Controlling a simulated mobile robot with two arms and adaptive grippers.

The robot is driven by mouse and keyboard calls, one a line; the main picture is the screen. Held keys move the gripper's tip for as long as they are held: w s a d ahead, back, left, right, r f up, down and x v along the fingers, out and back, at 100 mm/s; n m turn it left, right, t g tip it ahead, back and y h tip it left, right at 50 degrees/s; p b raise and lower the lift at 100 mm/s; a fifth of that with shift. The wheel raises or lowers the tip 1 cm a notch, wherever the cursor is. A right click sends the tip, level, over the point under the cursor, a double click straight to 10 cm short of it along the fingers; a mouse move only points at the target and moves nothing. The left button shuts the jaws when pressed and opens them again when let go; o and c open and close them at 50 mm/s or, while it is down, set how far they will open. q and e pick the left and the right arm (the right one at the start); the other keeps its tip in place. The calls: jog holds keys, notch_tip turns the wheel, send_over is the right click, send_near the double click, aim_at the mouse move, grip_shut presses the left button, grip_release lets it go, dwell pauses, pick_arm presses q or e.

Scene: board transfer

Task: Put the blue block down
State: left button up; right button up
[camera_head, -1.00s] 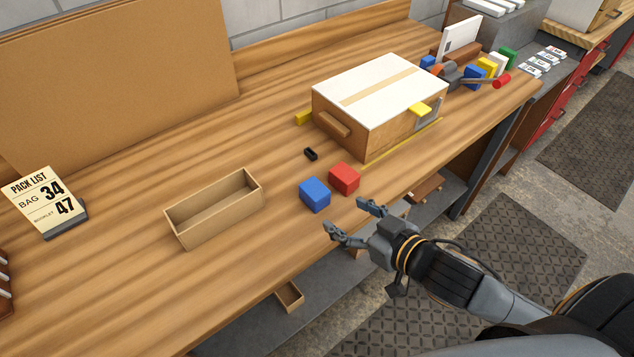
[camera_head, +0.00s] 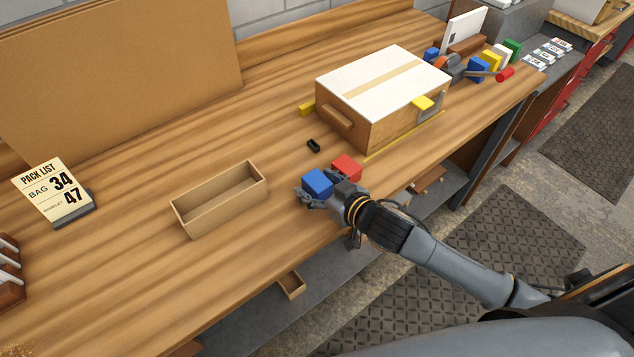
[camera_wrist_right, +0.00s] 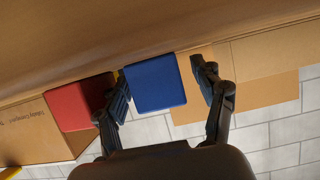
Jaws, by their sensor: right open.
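The blue block (camera_head: 317,183) stands on the wooden workbench near its front edge. My right gripper (camera_head: 318,195) is around it, with its fingers open on either side. In the right wrist view the blue block (camera_wrist_right: 155,83) lies between the two open fingers (camera_wrist_right: 165,92); a gap shows on its right, while the left finger is close to it. The red block (camera_head: 346,167) sits right beside the gripper. It also shows in the right wrist view (camera_wrist_right: 75,106), just outside the left finger. My left gripper is not in view.
An open, empty wooden box (camera_head: 220,203) stands left of the blocks. A small black piece (camera_head: 313,146) lies behind them. A large white-topped box (camera_head: 383,90) stands behind to the right. A pack list card (camera_head: 50,190) stands at the left. The bench between is clear.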

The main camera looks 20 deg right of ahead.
aim_at(318, 183)
jog(key=shift+c, duration=0.2)
jog(key=c, duration=1.4)
jog(key=r, duration=0.4)
jog(key=shift+s+a+r+b, duration=0.1)
jog(key=shift+s+b, duration=0.2)
jog(key=shift+s, duration=0.05)
jog(key=shift+s+a+r+p, duration=0.15)
jog(key=shift+s+r+p, duration=1.15)
jog(key=shift+s, duration=0.9)
jog(key=shift+s+a+r+p, duration=0.1)
jog(key=shift+s+r+p, duration=0.85)
jog(key=shift+s+r, duration=1)
jog(key=shift+s+a+r+p, duration=0.15)
jog(key=shift+s+r+p, duration=1)
jog(key=shift+s, duration=1.3)
jog(key=shift+w+d+r+m+t+h+b, duration=0.15)
jog(key=shift+w+d+r+m+h+b, duration=0.3)
jog(key=shift+w+d+r+m+h, duration=0.65)
jog(key=shift+w+d+r+m+t+h+b, duration=0.2)
jog(key=shift+w+d+r+m+h+b, duration=0.25)
jog(key=shift+w, duration=1.2)
jog(key=shift+w+d+r+m+t+h+b, duration=0.15)
jog(key=shift+w+d+r+m+h+b, duration=0.35)
jog(key=shift+w+d+h, duration=0.65)
